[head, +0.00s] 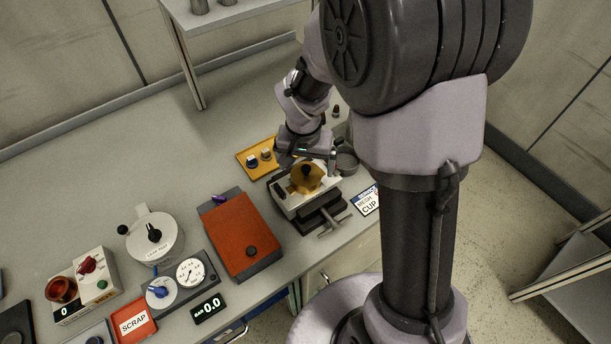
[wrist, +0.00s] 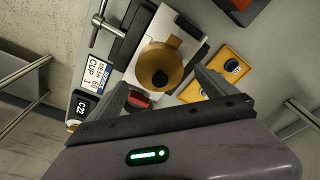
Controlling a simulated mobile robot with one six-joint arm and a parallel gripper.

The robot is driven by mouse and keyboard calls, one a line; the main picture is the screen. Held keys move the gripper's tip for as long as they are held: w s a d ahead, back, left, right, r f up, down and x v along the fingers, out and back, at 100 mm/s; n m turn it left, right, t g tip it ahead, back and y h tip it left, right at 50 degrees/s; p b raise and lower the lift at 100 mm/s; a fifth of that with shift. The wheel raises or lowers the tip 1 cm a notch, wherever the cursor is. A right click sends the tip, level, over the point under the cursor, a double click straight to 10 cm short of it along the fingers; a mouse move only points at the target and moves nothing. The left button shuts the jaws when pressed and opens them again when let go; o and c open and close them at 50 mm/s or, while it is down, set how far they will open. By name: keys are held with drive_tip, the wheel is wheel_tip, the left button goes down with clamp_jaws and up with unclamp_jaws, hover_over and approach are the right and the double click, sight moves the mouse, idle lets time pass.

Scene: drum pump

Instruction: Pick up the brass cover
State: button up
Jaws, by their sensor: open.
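The brass cover (head: 306,180) is a gold, rounded piece with a dark knob on top. It sits on a pale metal block held in a dark vise (head: 322,214). In the wrist view the brass cover (wrist: 175,55) lies just ahead of the fingertips, roughly centred between them. My gripper (head: 312,156) is over the back of the block, close to the cover. In the wrist view my gripper (wrist: 162,84) is open, with one finger either side and nothing held. Whether a finger touches the cover cannot be told.
A yellow tray (head: 247,170) with small parts lies left of the block. A red-topped box (head: 240,233) stands nearer left. A grey cup (head: 347,160) stands behind the vise on the right, and a label card (head: 365,201) lies beside it. The bench's back left is clear.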

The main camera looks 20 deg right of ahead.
drive_tip(key=shift+w+f, duration=0.1)
drive_tip(key=shift+f, duration=0.8)
drive_tip(key=shift+r, duration=0.1)
drive_tip(key=c, duration=1.7)
drive_tip(key=shift+r, duration=0.15)
